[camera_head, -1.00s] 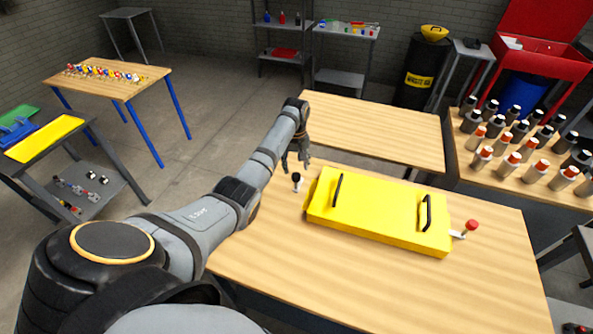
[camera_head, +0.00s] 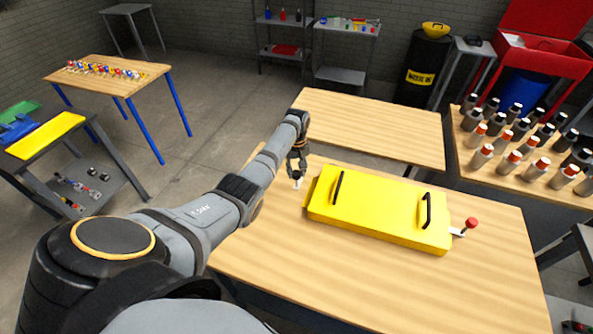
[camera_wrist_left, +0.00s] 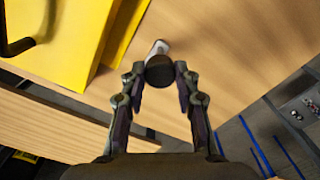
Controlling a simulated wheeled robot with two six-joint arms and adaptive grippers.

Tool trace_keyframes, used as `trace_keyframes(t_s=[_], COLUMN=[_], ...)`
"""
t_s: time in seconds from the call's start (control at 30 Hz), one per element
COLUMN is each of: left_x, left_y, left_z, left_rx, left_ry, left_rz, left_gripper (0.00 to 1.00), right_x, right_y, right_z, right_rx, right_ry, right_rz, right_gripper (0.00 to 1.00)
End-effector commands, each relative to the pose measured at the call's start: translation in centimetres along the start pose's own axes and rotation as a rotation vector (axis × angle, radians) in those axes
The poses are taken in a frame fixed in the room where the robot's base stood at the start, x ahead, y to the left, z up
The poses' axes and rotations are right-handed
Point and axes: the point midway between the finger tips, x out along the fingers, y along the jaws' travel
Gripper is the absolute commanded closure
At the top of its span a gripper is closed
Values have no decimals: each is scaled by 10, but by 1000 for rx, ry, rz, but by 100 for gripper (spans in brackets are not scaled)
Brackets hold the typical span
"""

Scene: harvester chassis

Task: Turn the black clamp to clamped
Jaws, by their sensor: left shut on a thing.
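The black clamp (camera_wrist_left: 160,70) is a dark round knob on a pale metal base, at the left end of the yellow chassis (camera_head: 379,208) on the wooden table. In the left wrist view the knob sits between the fingertips of my left gripper (camera_wrist_left: 160,82). In the head view my left gripper (camera_head: 297,172) reaches down from above and is shut on the knob, which it mostly hides. A second clamp with a red knob (camera_head: 471,223) is at the chassis's right end. My right gripper is not in view.
The chassis has two black handles on top, one near each end. A second wooden table (camera_head: 370,125) stands behind. Several bottles (camera_head: 520,150) stand on a table at the right. The front of the work table (camera_head: 300,270) is bare.

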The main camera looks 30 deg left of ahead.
Motion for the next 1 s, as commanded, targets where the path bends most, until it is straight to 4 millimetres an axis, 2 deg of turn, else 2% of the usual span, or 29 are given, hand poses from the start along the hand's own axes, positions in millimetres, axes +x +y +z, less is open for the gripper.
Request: trace_keyframes(t_s=[0.27,0.43,1.0], left_x=[-1,-2,-2], left_y=[0,0,0], left_z=[0,0,-1], left_rx=[35,121,640], left_ry=[0,-1,1], left_rz=[-1,-1,0], left_gripper=[100,100,100], right_x=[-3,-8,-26], right_y=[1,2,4], right_z=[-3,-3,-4], right_rx=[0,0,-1], right_ry=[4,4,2], right_rz=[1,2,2], right_gripper=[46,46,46])
